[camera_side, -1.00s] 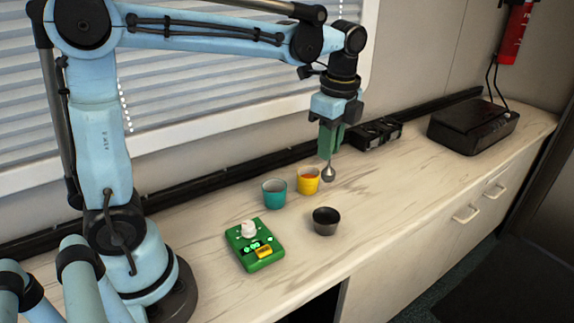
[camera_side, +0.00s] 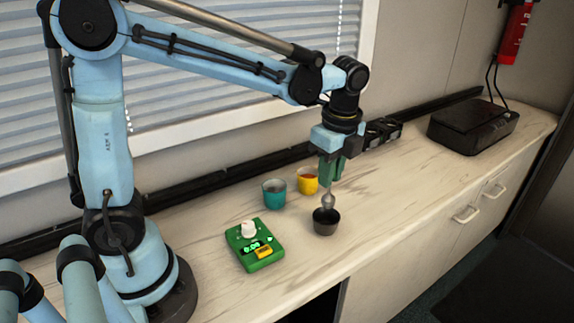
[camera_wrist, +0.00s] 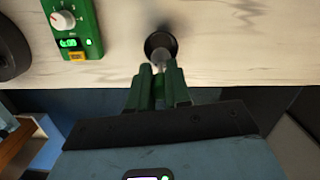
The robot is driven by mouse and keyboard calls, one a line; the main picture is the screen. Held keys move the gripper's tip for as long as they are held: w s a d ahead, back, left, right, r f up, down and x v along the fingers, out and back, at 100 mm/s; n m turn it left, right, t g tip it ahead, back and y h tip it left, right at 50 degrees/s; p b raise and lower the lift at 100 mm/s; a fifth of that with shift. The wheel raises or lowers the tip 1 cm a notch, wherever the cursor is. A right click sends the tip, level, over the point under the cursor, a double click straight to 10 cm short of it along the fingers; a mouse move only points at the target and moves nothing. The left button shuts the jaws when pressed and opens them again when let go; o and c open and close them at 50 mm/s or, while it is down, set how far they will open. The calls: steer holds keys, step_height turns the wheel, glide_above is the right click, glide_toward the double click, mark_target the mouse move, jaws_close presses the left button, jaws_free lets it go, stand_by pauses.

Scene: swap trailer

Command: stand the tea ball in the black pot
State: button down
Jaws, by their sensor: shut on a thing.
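The black pot (camera_side: 325,226) stands on the counter to the right of the green device. The tea ball (camera_side: 328,200), a silver ball on a thin handle, hangs upright from my gripper (camera_side: 331,174). Its lower end is at or just above the pot's mouth; I cannot tell whether it touches the bottom. My gripper is shut on its handle, straight above the pot. In the wrist view the gripper's green fingers (camera_wrist: 160,88) point at the black pot (camera_wrist: 160,41), and the tea ball (camera_wrist: 160,56) shows partly over it.
A teal cup (camera_side: 274,194) and a yellow cup (camera_side: 307,181) stand behind the pot. A green device (camera_side: 254,246) with a white knob sits to the left. A black box (camera_side: 474,124) stands far right. The counter (camera_side: 400,205) right of the pot is clear.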

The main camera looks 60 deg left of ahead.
mark_target(328, 193)
steer(key=shift+f, duration=2.5)
steer(key=c, duration=1)
jaws_free()
steer(key=shift+r, duration=0.1)
steer(key=r, duration=0.8)
steer(key=d+r, duration=0.1)
steer(key=r, duration=0.3)
steer(key=shift+w+d, duration=0.1)
